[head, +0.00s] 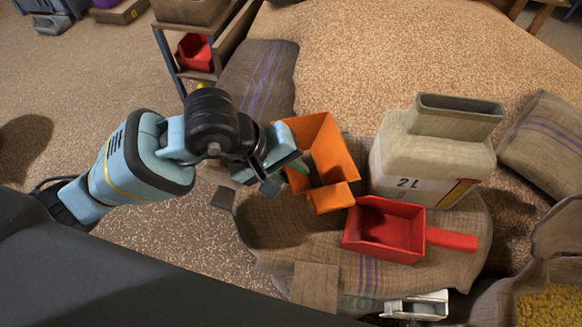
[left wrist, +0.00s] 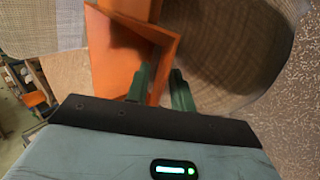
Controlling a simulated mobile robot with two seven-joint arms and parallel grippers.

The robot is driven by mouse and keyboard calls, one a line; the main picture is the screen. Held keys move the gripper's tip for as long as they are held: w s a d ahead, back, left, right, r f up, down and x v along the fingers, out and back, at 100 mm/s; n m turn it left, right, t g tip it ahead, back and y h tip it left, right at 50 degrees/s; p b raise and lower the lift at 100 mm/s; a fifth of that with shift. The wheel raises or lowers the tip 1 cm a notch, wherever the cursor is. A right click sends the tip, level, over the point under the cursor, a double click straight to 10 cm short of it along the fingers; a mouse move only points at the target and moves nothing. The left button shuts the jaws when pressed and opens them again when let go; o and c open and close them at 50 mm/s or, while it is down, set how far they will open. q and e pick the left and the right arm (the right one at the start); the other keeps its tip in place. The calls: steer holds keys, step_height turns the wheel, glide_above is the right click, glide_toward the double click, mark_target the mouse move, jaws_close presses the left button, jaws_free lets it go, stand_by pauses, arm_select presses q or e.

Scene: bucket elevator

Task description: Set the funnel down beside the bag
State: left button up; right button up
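The orange funnel (head: 322,150), a tapered open box with a small block-like end, is tilted in my left gripper (head: 285,170). The gripper's fingers are on its left wall; in the left wrist view an orange wall (left wrist: 158,75) runs between the two fingers. A dark shadow lies below left of it on the flat burlap bag (head: 285,252), and it seems held above the cloth, though the gap is hard to judge. A pale container marked 2L (head: 430,160), with a wide rectangular mouth, stands right of the funnel.
A red scoop (head: 385,230) lies on the burlap, handle pointing right. Other sacks lie behind (head: 262,75) and at far right (head: 548,140). An open sack with yellow grain (head: 550,305) is at lower right. A shelf (head: 225,40) with a red bin (head: 196,52) stands behind.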

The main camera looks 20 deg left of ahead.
arm_select(q)
steer(key=v, duration=1.1)
steer(key=shift+a+r+p, duration=0.25)
steer(key=shift+p, duration=0.1)
steer(key=shift+s+d, duration=0.1)
